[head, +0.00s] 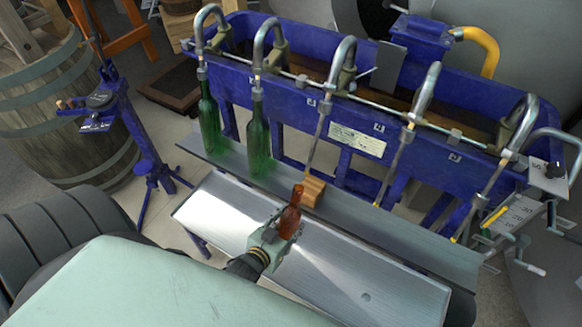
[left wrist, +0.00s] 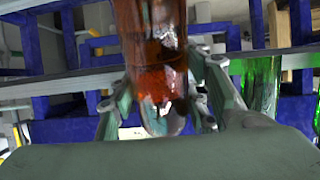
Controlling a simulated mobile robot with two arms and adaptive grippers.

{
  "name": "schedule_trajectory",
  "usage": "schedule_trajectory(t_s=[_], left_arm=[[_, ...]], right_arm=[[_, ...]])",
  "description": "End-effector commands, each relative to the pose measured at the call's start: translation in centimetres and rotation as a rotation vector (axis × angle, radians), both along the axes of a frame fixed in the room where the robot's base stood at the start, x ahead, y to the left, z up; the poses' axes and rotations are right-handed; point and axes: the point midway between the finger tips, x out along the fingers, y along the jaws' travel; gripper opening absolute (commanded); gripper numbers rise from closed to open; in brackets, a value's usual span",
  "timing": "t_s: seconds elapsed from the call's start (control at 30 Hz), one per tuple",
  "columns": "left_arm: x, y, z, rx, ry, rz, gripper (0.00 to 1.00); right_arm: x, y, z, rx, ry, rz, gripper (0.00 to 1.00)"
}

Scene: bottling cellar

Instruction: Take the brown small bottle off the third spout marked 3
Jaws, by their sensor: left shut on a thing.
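The brown small bottle (head: 290,217) is upright with a slight tilt, above the bare metal bench in the head view. My left gripper (head: 276,240) is shut on its lower body. In the left wrist view the bottle (left wrist: 150,50) stands between the two fingers (left wrist: 163,112), its top out of frame. The third spout (head: 343,52) from the left has a thin tube running down to a wooden block (head: 313,190). The bottle's mouth is just left of this block and looks apart from the tube. The spout's number is too small to read. My right gripper is not in view.
Two green bottles (head: 208,118) (head: 258,135) hang on the first two spouts. The other spouts (head: 425,92) (head: 520,125) have no bottles. The metal bench (head: 330,265) in front is clear. A blue stand (head: 130,130) and a barrel (head: 60,110) are at left.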

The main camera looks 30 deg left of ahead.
Motion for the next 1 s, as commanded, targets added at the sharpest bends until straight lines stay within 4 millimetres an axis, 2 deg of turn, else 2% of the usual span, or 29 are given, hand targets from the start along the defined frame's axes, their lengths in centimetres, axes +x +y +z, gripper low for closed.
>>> schedule_trajectory(t_s=[0.03,0.73,1.0], left_arm=[[-0.1,0.0,0.5,-0.001,-0.007,0.0,0.0],[-3.8,-0.3,1.5,-0.001,-0.006,0.0,0.0],[-4.2,-0.3,1.5,0.0,-0.007,-0.001,0.0]], right_arm=[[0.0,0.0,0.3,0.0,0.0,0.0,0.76],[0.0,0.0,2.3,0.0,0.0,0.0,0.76],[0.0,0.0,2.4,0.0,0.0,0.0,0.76]])
